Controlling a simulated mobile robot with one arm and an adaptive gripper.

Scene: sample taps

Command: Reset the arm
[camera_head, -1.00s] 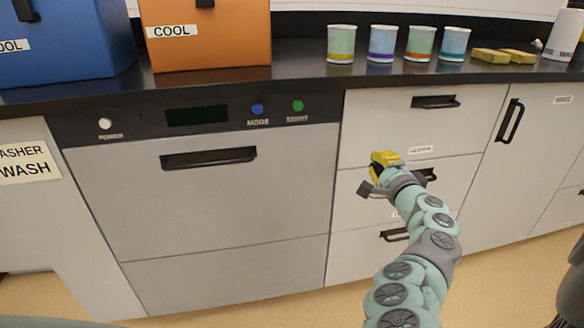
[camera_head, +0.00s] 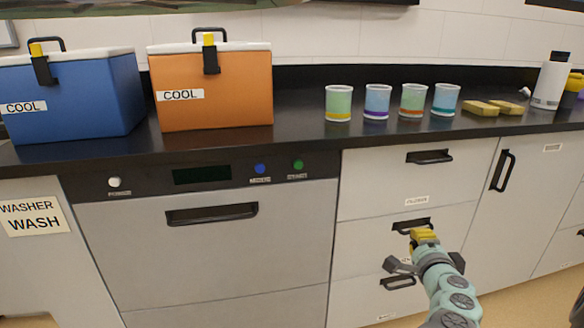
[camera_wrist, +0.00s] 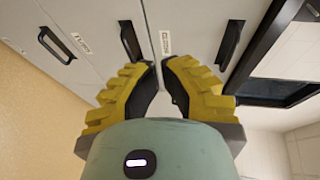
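My gripper (camera_head: 424,236) has yellow, ridged fingers and is in front of the drawers at the lower right of the head view. In the wrist view the two fingers of my gripper (camera_wrist: 159,66) lean towards each other at the tips, with a narrow gap between them. Nothing is held in that gap. My teal, jointed arm comes up from the bottom edge of the head view. In the head view I cannot tell whether the fingers touch the drawer front behind them.
Drawers (camera_head: 413,180) with black handles are close to my gripper. A dishwasher (camera_head: 215,255) is to the left. The dark counter (camera_head: 300,128) bears a blue cooler (camera_head: 85,95), an orange cooler (camera_head: 225,105), several cups (camera_head: 377,101), yellow sponges (camera_head: 481,108) and a white bottle (camera_head: 551,82).

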